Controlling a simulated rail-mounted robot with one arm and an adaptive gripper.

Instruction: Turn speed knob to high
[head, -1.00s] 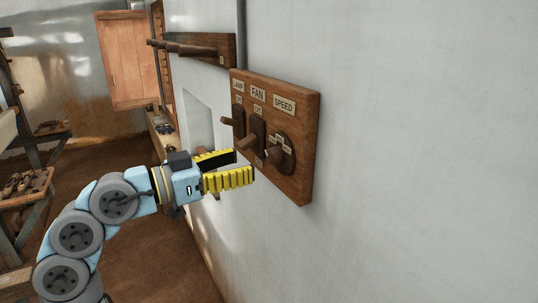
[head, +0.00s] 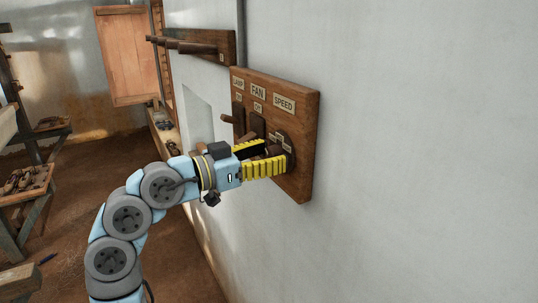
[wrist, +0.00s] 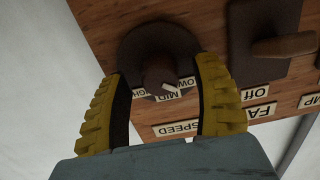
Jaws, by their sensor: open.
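The speed knob (wrist: 160,72) is a dark round plate with a brown grip and a white pointer mark, on the wooden switch board (head: 303,130). In the wrist view its pointer is near the "MID" label, between labels for "LOW" and "HIGH". The "SPEED" label (head: 284,103) is above it in the head view. My gripper (head: 276,158) is open, its yellow fingers on either side of the knob's grip. In the wrist view a gap shows between the grip and both fingers. In the head view the fingers hide most of the knob.
The fan switch (head: 257,124) and lamp switch (head: 238,117) sit left of the knob on the same board. A rail with wooden pegs (head: 190,46) is on the wall further left. The wall to the right is bare.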

